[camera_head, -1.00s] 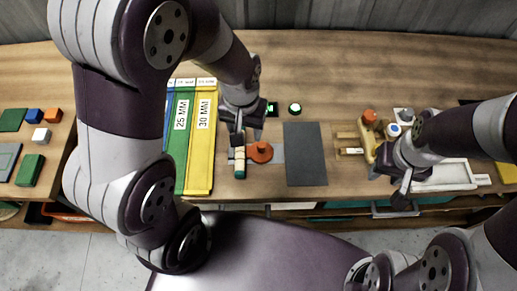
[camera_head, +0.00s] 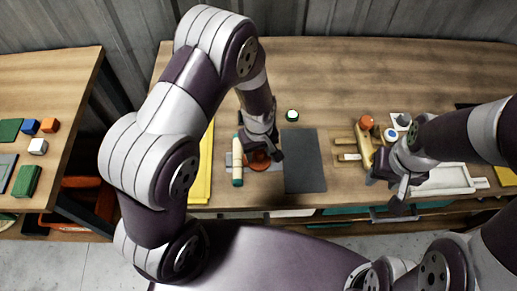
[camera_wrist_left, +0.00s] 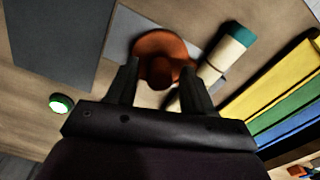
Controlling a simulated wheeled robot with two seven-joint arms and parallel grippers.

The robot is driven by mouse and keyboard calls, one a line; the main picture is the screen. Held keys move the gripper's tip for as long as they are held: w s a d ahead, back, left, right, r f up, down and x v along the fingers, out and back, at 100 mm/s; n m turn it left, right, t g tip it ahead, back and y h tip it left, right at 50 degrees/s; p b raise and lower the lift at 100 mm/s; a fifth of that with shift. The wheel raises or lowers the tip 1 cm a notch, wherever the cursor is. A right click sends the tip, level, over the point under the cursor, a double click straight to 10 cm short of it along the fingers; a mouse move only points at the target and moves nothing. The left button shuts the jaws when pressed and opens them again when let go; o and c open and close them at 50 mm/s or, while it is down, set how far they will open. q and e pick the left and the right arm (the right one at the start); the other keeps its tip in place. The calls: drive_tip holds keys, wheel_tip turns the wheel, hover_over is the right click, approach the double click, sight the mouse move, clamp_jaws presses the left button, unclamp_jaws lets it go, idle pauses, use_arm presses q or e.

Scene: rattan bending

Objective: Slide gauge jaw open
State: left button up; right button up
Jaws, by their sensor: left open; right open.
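My left gripper (camera_head: 268,153) is open over the orange round piece (camera_head: 257,162). In the left wrist view its two fingers (camera_wrist_left: 160,75) stand either side of the orange piece's raised knob (camera_wrist_left: 163,72), with gaps that are hard to judge. The orange piece sits on a grey plate (camera_wrist_left: 213,71). A cream cylinder with a teal end (camera_head: 238,163) lies just left of it; it also shows in the wrist view (camera_wrist_left: 225,56). I cannot tell which part is the gauge jaw. My right gripper (camera_head: 396,196) is open and empty near the table's front edge.
A dark grey mat (camera_head: 303,160) lies right of the orange piece. A green-topped button (camera_head: 292,115) is behind it. A yellow fixture with an orange ball (camera_head: 366,122) stands near my right gripper. A yellow strip (camera_head: 201,175) is partly hidden behind my left arm.

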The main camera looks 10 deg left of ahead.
use_arm(q)
clamp_jaws()
drive_tip(key=shift+w+d, duration=0.25)
drive_tip(key=shift+d, duration=0.45)
drive_tip(key=shift+w+d, duration=0.2)
drive_tip(key=shift+d, duration=0.5)
drive_tip(key=shift+w+d, duration=0.25)
drive_tip(key=shift+d, duration=0.45)
drive_tip(key=shift+a, duration=0.1)
unclamp_jaws()
drive_tip(key=shift+d, duration=0.25)
drive_tip(key=shift+a+r, duration=0.1)
drive_tip(key=shift+r, duration=0.15)
wheel_tip(320, 180, up, 12)
drive_tip(key=b, duration=0.1)
drive_tip(key=shift+r+b, duration=0.15)
drive_tip(key=shift+b, duration=0.15)
